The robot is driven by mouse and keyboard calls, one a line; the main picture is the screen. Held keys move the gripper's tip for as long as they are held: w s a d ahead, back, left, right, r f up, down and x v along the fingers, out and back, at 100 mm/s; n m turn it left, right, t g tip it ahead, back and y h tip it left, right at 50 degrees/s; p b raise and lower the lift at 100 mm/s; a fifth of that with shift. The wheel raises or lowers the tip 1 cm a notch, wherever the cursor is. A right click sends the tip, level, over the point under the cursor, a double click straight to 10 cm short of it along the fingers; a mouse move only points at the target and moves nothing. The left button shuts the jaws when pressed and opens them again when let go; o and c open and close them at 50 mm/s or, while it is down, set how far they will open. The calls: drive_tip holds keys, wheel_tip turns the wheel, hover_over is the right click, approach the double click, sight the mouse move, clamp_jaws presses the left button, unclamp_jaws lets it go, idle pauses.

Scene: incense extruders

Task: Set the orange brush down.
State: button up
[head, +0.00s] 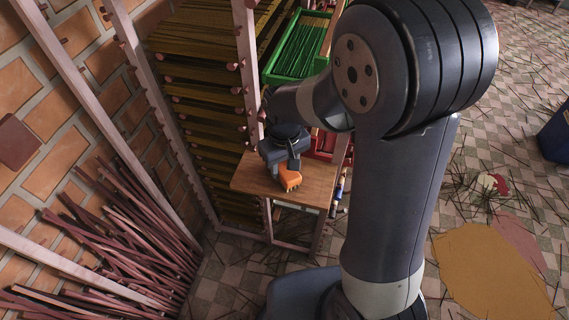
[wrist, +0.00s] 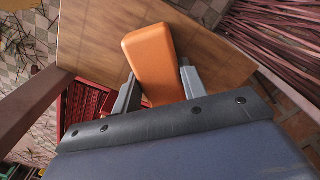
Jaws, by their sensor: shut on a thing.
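The orange brush (head: 290,180) is at the end of my arm, over the small wooden table (head: 247,181) in the head view. Its bristle edge faces down in that view. My gripper (head: 287,168) is shut on the brush. In the wrist view the orange block of the brush (wrist: 150,60) sits between the two grey fingers of my gripper (wrist: 158,92), with the wooden tabletop (wrist: 90,35) behind it. I cannot tell whether the brush touches the tabletop. The lower part of the brush is hidden by the gripper body in the wrist view.
A rack of incense sticks (head: 200,95) stands behind the table, with a green crate (head: 300,45) of green sticks beside it. A red crate (head: 325,145) is close to the table's back right. Dark red sticks (head: 115,235) lean at the left wall. The tabletop's left part is bare.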

sight(285, 166)
drive_tip(key=o, duration=0.9)
drive_tip(key=shift+f, duration=0.1)
wheel_tip(285, 166, up, 12)
drive_tip(key=shift+r, duration=0.1)
wheel_tip(285, 166, down, 12)
drive_tip(key=shift+f, duration=0.1)
drive_tip(key=shift+r, duration=2.45)
